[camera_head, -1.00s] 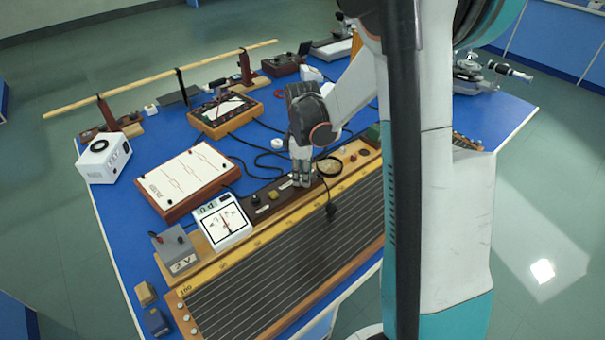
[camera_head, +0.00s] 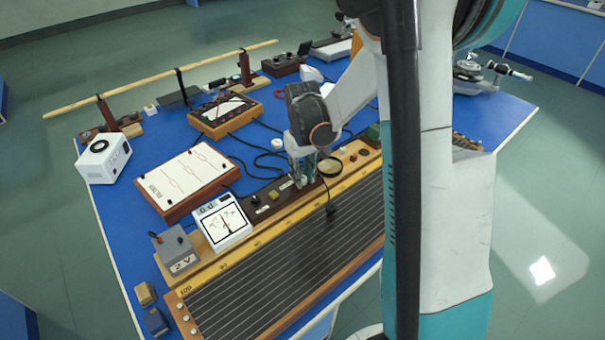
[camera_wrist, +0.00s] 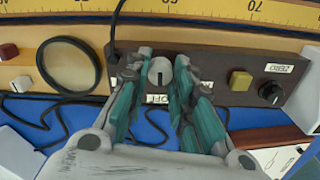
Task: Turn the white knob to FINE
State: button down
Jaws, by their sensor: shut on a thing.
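The white knob (camera_wrist: 159,72) is a round, pale knob with a dark line across its face. It sits on the dark brown panel (camera_wrist: 218,66) in the wrist view. My gripper (camera_wrist: 162,66) has its green-grey fingers on both sides of the knob, shut on it. An OFF label (camera_wrist: 157,98) lies just below the knob. Other labels beside the knob are mostly covered by the fingers, and I cannot read FINE. In the head view my gripper (camera_head: 303,181) is down at the panel and hides the knob.
A yellow button (camera_wrist: 240,80) and a black ZERO knob (camera_wrist: 271,93) are beside the knob. A black ring (camera_wrist: 69,65) stands on the other side. A white meter (camera_head: 222,222) and the long stringed board (camera_head: 285,262) are nearby. A black cable (camera_wrist: 117,20) runs close to my fingers.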

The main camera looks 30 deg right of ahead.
jog(key=m, duration=1.2)
jog(key=shift+d, duration=0.1)
jog(key=shift+m, duration=0.3)
dwell(0.3)
jog(key=c, duration=1.4)
grip_release()
jog(key=shift+o, duration=0.2)
jog(key=shift+r, duration=0.1)
notch_tip(320, 180, up, 12)
